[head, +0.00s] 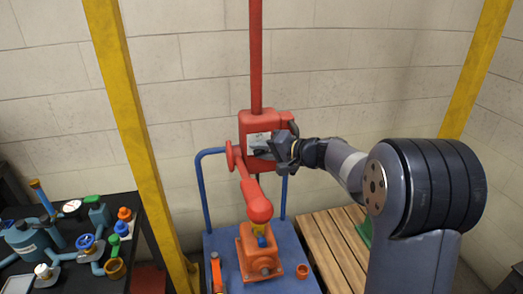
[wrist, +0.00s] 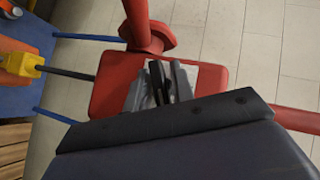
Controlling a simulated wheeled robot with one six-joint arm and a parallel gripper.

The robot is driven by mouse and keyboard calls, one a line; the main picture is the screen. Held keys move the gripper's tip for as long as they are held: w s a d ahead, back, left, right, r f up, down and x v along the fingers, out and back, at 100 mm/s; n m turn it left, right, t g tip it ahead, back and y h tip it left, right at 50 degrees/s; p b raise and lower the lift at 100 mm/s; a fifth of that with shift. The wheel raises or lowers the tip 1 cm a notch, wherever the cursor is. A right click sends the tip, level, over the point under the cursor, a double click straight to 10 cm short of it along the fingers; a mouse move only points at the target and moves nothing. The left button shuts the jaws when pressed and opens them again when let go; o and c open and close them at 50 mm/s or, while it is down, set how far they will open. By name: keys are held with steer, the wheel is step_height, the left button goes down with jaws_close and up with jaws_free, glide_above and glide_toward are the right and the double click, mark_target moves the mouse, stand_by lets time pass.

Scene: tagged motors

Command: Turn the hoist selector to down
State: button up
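The red hoist box (head: 262,122) is on a red post in front of the block wall, with a pale label plate (head: 257,139) on its face. It also fills the middle of the wrist view (wrist: 108,88). My gripper (head: 275,147) is at the lower part of this face, coming from the right. In the wrist view its grey fingers (wrist: 160,82) are close together over the pale plate, with a narrow dark shape between them. The fingers cover the selector area, so I cannot tell the selector's position or whether they grip it.
A red arm with a rounded end (head: 258,207) reaches out below the box, over an orange motor (head: 259,252) on a blue cart (head: 222,241). A yellow post (head: 131,110) stands left. A dark bench (head: 128,198) holds several parts. A wooden pallet (head: 335,245) lies right of the cart.

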jaws_close()
steer(key=shift+f+b, duration=0.15)
steer(key=shift+b, duration=0.2)
steer(key=shift+f+y+b, duration=0.2)
steer(key=shift+y+b, duration=0.1)
steer(key=shift+b, duration=0.75)
steer(key=m+y+b, duration=0.2)
steer(key=b, duration=0.6)
steer(key=shift+m+t, duration=0.3)
steer(key=shift+t, duration=0.1)
steer(key=shift+r+y+b, duration=0.25)
steer(key=shift+y+b, duration=0.15)
steer(key=shift+b, duration=0.45)
steer(key=shift+m, duration=0.3)
steer(key=shift+r, duration=0.1)
steer(key=shift+o, duration=1.4)
jaws_free()
